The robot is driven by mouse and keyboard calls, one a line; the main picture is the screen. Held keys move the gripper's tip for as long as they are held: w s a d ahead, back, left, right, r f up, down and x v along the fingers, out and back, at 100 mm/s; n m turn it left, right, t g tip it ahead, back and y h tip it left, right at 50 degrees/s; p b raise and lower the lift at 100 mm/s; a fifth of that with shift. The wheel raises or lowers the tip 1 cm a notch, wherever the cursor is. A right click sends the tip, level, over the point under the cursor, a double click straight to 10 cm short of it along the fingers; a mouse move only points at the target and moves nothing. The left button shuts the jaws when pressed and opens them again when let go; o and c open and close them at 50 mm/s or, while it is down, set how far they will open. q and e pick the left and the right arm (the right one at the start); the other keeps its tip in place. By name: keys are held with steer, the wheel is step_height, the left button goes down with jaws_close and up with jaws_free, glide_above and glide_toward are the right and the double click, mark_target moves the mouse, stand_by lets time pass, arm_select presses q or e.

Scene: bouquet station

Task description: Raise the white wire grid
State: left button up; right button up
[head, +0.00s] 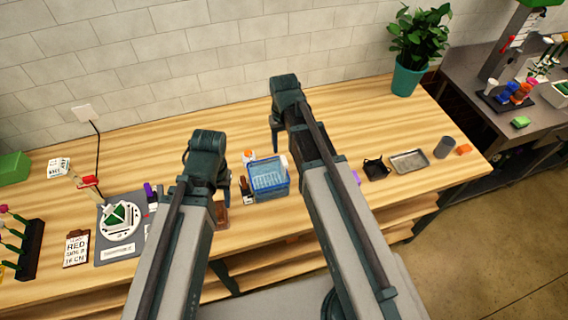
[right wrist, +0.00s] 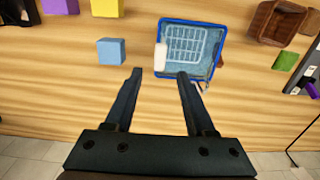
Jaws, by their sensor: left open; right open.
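The white wire grid (head: 268,181) lies inside a blue bin (head: 251,189). In the right wrist view the grid (right wrist: 188,45) shows pale against the floor of the bin (right wrist: 190,21). My right gripper (right wrist: 159,74) is open and empty, its fingertips near the bin's edge and apart from the grid. In the head view my right gripper (head: 281,130) is above the table behind the bin. My left gripper (head: 207,165) is left of the bin; its fingers are mostly hidden by its own body.
A white cylinder (right wrist: 160,56) stands at the bin's side. A light-blue block (right wrist: 110,51), a brown box (right wrist: 275,22) and a green block (right wrist: 285,61) are nearby. A dark holder (head: 375,169) and metal tray (head: 409,161) lie to the right. The table behind is clear.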

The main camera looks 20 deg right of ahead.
mark_target(284, 160)
step_height(284, 160, down, 7)
steer(key=b, duration=0.6)
steer(key=shift+f, duration=0.1)
jaws_close()
stand_by(1.1)
